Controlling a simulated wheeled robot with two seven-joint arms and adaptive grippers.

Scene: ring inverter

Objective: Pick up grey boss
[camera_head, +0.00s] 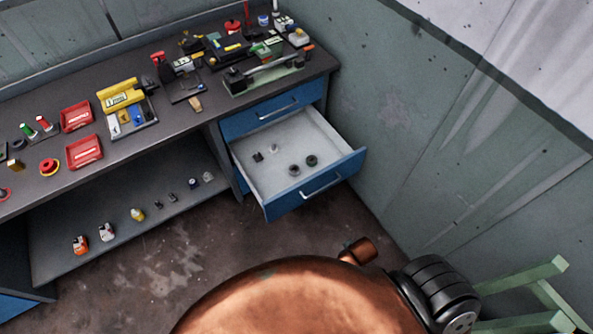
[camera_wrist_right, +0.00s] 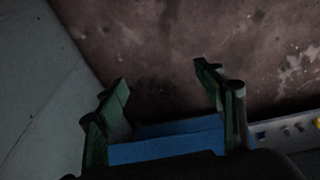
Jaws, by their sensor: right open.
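The open drawer (camera_head: 252,178) in the head view holds several small parts. A round grey part (camera_head: 293,169) and a dark round part (camera_head: 311,160) lie near its front. Two smaller pieces, one dark (camera_head: 258,156) and one light grey (camera_head: 273,149), lie farther back. I cannot tell for sure which one is the grey boss. My right gripper (camera_wrist_right: 164,76) is open and empty in the right wrist view, its green fingers apart. Blue surfaces (camera_wrist_right: 165,150) show beyond and between them, with the floor farther off. My left gripper is not in view.
A wall (camera_head: 430,130) stands close to the drawer's right, and a green frame (camera_head: 525,282) is at lower right.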

